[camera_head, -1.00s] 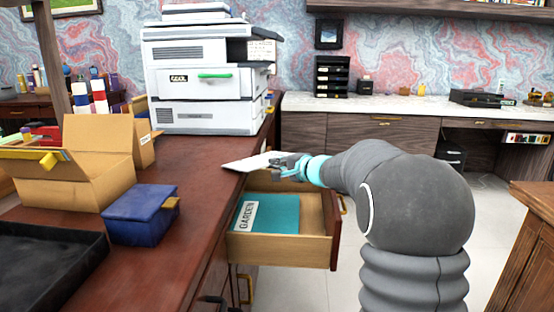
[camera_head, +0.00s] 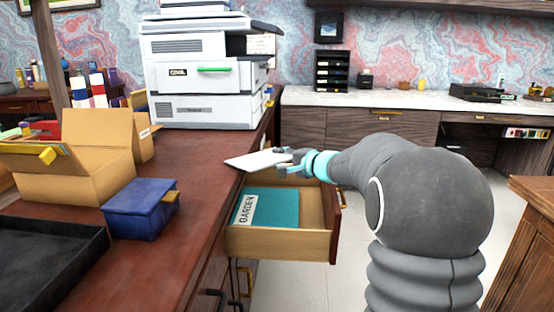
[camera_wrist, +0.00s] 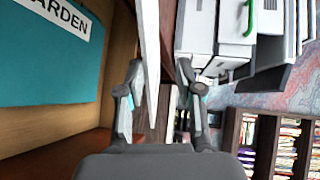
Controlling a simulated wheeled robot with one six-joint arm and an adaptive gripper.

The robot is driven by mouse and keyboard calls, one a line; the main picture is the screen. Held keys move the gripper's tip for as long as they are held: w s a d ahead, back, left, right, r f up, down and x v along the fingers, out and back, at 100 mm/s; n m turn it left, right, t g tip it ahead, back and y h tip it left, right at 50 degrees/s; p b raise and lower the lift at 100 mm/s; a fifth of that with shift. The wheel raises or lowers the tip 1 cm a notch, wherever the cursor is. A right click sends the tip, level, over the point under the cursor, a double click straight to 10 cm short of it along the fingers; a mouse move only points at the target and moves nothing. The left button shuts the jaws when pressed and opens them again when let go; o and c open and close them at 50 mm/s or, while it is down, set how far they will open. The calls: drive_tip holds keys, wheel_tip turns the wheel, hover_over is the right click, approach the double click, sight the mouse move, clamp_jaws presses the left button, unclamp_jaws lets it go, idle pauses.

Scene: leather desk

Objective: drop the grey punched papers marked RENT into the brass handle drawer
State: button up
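The papers (camera_head: 257,160) are a flat, pale sheet or stack that overhangs the desk edge above the open drawer; no RENT mark is readable. In the wrist view they are a thin pale strip (camera_wrist: 149,45), nearly edge-on. My gripper (camera_head: 287,160) is at their right end over the drawer. In the wrist view my gripper (camera_wrist: 160,85) has its fingers apart, one on each side of the strip, with a gap on the right side. The pulled-out drawer (camera_head: 280,243) is light wood and holds a teal folder (camera_head: 283,205) labelled GARDEN. A brass handle shows at its right front.
On the desk (camera_head: 205,185) stand a blue box (camera_head: 140,210), open cardboard boxes (camera_head: 95,180), a black tray (camera_head: 35,275) and a white printer (camera_head: 200,75). A wooden cabinet (camera_head: 530,240) stands at the right. White floor is clear beyond the drawer.

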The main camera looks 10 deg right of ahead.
drive_tip(key=v, duration=0.9)
drive_tip(key=shift+s+d, duration=0.15)
drive_tip(key=shift+s, duration=0.1)
drive_tip(key=s+a+f+n+g+h, duration=0.1)
drive_tip(key=s+a+f+n+g, duration=0.2)
drive_tip(key=s+f, duration=0.45)
drive_tip(key=s+a+f+n+g+h, duration=0.1)
drive_tip(key=s+a+f+g, duration=0.1)
drive_tip(key=s+f+g, duration=0.5)
drive_tip(key=s+a+n+h, duration=0.1)
drive_tip(key=s+n, duration=0.2)
drive_tip(key=s, duration=0.4)
drive_tip(key=s+a+r+n+t+h, duration=0.1)
drive_tip(key=s+n+h, duration=0.1)
drive_tip(key=s, duration=0.5)
drive_tip(key=s+a+n+h, duration=0.1)
drive_tip(key=s+n+h, duration=0.1)
drive_tip(key=s, duration=0.5)
drive_tip(key=shift+a+r+n+t, duration=0.35)
drive_tip(key=shift+n+t, duration=0.05)
drive_tip(key=shift+n, duration=0.4)
drive_tip(key=shift+s, duration=0.2)
